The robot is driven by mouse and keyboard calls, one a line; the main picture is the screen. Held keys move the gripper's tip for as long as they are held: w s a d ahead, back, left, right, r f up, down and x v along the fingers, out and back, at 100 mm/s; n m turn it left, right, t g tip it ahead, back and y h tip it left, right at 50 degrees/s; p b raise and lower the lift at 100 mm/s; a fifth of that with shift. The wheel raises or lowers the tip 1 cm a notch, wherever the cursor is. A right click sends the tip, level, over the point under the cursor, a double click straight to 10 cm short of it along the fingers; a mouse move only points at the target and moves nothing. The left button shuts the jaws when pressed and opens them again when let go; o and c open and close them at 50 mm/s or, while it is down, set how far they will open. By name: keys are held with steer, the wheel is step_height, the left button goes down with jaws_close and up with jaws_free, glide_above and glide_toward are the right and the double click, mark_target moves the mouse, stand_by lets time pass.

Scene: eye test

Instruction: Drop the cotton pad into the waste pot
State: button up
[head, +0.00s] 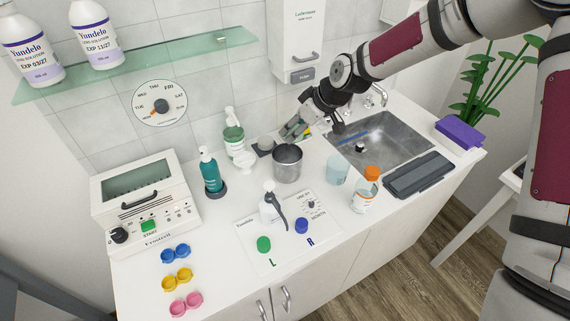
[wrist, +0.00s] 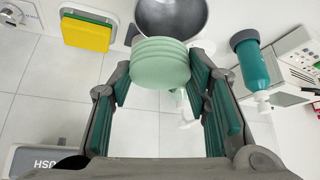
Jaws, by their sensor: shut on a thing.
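My gripper (wrist: 160,72) is shut on a pale green, round, ridged thing, which I take to be the cotton pad (wrist: 160,62). It sits between the two green-padded fingertips. In the head view, my gripper (head: 293,129) is above the counter, behind the waste pot; the pad is too small to make out there. The waste pot (head: 287,171) is a grey metal cup standing upright on the counter. In the wrist view the pot (wrist: 172,22) shows its round mouth at the top, its near edge partly hidden by the pad.
A teal pump bottle (head: 210,172), a green-and-white pump pot (head: 232,134) and a white pump bottle (head: 267,205) stand near the pot. A yellow-green sponge (wrist: 86,30) is at the wrist view's left. The sink (head: 385,140) lies right; a glass shelf (head: 150,58) hangs upper left.

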steer(key=shift+f, duration=0.9)
steer(key=o, duration=1.2)
steer(key=shift+c, duration=0.2)
steer(key=shift+r, duration=0.1)
steer(key=v, duration=1.2)
